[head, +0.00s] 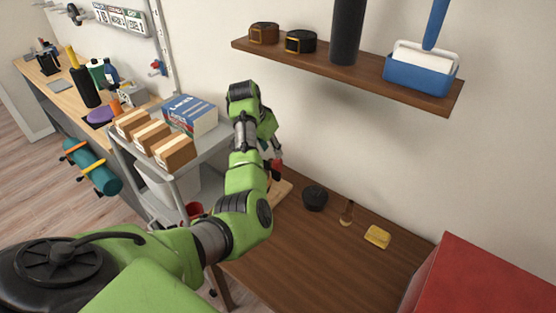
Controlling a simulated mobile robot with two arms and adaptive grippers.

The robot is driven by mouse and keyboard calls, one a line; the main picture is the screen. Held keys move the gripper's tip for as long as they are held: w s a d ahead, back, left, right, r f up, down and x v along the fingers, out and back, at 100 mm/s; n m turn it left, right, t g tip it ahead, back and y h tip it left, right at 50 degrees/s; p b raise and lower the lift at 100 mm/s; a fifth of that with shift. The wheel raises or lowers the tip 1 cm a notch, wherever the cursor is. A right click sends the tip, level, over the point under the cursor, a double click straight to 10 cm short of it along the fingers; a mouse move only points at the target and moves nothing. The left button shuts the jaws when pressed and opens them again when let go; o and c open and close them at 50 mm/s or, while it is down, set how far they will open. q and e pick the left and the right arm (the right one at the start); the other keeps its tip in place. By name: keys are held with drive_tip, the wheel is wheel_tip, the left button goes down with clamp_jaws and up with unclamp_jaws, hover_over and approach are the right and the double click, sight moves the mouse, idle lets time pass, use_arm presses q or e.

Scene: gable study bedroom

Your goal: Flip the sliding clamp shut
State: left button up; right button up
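My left arm reaches across from the left, and my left gripper (275,158) is low over the far left end of the brown wooden table (310,255). A small red and dark part (277,168) shows at its fingertips; it may be the sliding clamp, but most of it is hidden behind the arm and gripper. A light wooden board (282,190) lies on the table just below it. I cannot tell whether the fingers are open or shut, or how the clamp stands. My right gripper is not in view.
On the table are a round black item (315,197), a small brush-like item (347,213) and a yellow block (377,237). A red box (480,280) stands at right. A wall shelf (340,72) overhangs the back. A grey cart (213,143) with boxes stands left.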

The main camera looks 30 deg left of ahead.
sight(277, 160)
use_arm(q)
drive_tip(key=x, duration=0.4)
drive_tip(key=shift+d, duration=0.1)
drive_tip(key=x, duration=0.3)
drive_tip(key=shift+w+f, duration=0.15)
drive_tip(key=shift+f, duration=0.15)
drive_tip(key=shift+w+f+b, duration=0.25)
drive_tip(key=shift+f+b, duration=0.1)
drive_tip(key=shift+f, duration=0.15)
drive_tip(key=shift+w+f, duration=0.1)
drive_tip(key=shift+f, duration=0.1)
clamp_jaws()
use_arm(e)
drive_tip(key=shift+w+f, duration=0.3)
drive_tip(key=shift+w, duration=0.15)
